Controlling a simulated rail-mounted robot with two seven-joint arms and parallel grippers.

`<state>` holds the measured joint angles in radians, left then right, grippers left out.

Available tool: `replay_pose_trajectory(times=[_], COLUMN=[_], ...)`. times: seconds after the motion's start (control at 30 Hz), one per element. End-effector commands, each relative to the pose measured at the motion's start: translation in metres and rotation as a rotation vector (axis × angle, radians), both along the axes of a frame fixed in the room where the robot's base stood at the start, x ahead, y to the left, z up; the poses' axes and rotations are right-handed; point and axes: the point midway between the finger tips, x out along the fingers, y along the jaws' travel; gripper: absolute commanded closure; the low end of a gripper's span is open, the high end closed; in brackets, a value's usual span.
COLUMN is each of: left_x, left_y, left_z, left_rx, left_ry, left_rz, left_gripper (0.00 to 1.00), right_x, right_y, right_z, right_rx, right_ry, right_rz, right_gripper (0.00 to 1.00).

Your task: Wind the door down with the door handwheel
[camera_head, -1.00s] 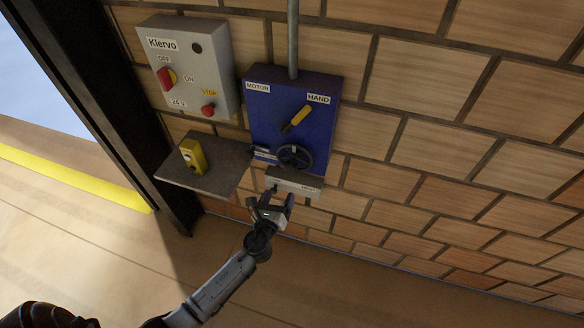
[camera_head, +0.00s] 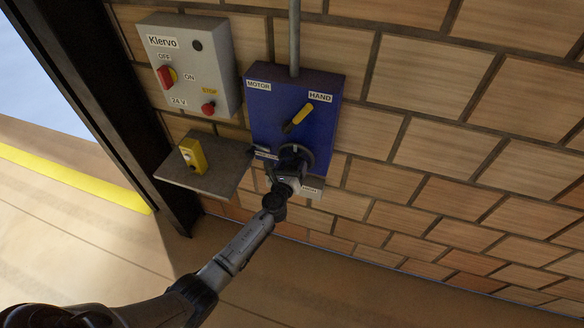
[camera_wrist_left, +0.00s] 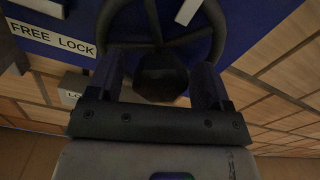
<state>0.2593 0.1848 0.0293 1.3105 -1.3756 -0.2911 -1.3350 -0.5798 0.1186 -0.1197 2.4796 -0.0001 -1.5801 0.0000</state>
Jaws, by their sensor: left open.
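The black door handwheel (camera_head: 308,154) is mounted low on the blue box (camera_head: 272,112) on the brick wall. In the head view my left gripper (camera_head: 294,165) is in front of it and hides most of it. In the left wrist view the wheel's rim and spokes (camera_wrist_left: 196,47) show close up. My left gripper (camera_wrist_left: 163,85) is open there, its two fingers on either side of the dark hub or knob (camera_wrist_left: 160,76). I cannot tell whether they touch it. A yellow selector lever (camera_head: 298,117) points up towards the HAND label. My right gripper is not in view.
A FREE/LOCK label (camera_wrist_left: 52,37) is beside the wheel. A grey Klervo control box (camera_head: 187,68) with a red switch and a red stop button is to the left. Below it, a shelf (camera_head: 212,178) carries a yellow box (camera_head: 193,155). A conduit (camera_head: 294,38) runs up the wall.

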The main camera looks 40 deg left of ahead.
Motion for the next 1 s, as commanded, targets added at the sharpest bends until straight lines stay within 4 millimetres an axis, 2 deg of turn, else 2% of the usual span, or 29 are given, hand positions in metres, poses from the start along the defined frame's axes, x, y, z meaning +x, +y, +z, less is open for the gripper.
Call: replay_pose_trajectory(times=[0.27, 0.77, 1.0], left_x=[0.0005, 0.0003, 0.0002], left_y=[0.0003, 0.0001, 0.0], left_z=[-0.0001, -0.0004, -0.0009], left_rx=[0.0, 0.0, -0.023], left_ry=[0.001, 0.001, -0.008], left_rz=[0.0, 0.0, 0.0], left_gripper=[0.27, 0.75, 0.76], right_x=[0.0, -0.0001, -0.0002], right_y=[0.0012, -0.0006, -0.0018], right_z=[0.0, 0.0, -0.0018], right_rx=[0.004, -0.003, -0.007], right_ry=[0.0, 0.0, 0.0], right_rz=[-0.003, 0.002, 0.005], right_gripper=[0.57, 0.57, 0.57])
